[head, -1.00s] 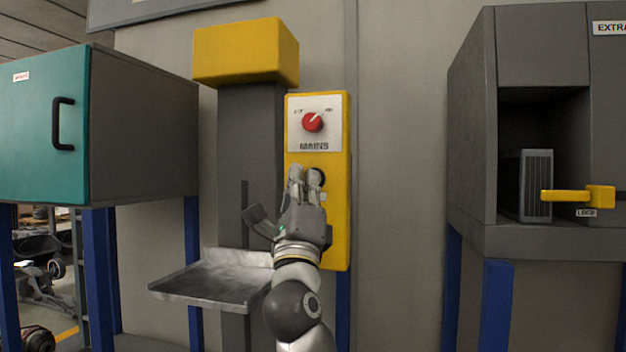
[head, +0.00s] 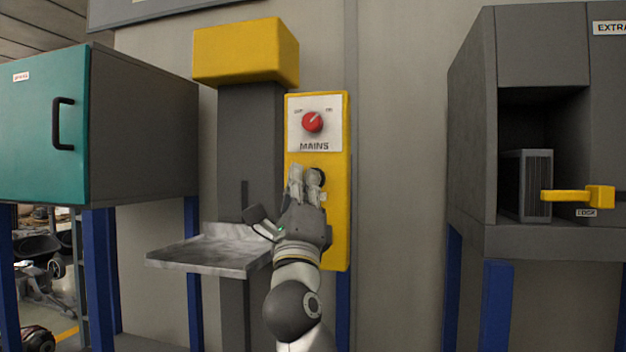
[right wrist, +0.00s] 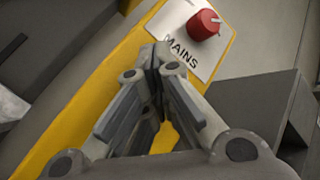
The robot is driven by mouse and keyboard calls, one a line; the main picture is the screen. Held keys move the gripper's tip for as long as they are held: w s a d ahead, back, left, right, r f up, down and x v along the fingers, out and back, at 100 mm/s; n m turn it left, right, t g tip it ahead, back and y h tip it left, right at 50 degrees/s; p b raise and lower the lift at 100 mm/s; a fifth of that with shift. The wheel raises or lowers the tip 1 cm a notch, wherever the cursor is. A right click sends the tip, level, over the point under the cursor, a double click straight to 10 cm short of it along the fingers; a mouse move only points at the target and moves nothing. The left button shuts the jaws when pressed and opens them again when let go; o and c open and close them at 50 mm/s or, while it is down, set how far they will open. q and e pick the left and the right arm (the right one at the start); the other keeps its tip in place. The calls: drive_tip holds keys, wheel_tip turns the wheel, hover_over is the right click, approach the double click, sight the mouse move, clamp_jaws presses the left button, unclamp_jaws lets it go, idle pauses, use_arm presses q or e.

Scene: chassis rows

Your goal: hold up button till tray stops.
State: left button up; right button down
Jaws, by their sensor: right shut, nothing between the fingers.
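A yellow control panel (head: 338,220) stands on the wall beside a grey column (head: 250,130). It carries a red knob (head: 312,121) on a white plate marked MAINS; the knob also shows in the right wrist view (right wrist: 203,24). My right gripper (head: 307,174) is shut and empty, its fingertips at the panel below the plate. The grey metal tray (head: 210,252) sits on the column, left of my right arm. My left gripper is not in view.
A teal-doored cabinet (head: 40,125) on blue legs stands at the left. A grey cabinet (head: 470,150) at the right has an open bay with a dark block (head: 527,185) and a yellow handle (head: 580,196). A yellow box (head: 245,52) tops the column.

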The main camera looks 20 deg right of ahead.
drive_tip(key=shift+s+a+p, duration=0.45)
drive_tip(key=shift+s+p, duration=0.05)
drive_tip(key=shift+s, duration=0.15)
drive_tip(key=s+a+p, duration=0.1)
drive_tip(key=s, duration=0.1)
drive_tip(key=s+a+p, duration=0.1)
drive_tip(key=s, duration=0.1)
drive_tip(key=shift+a, duration=0.4)
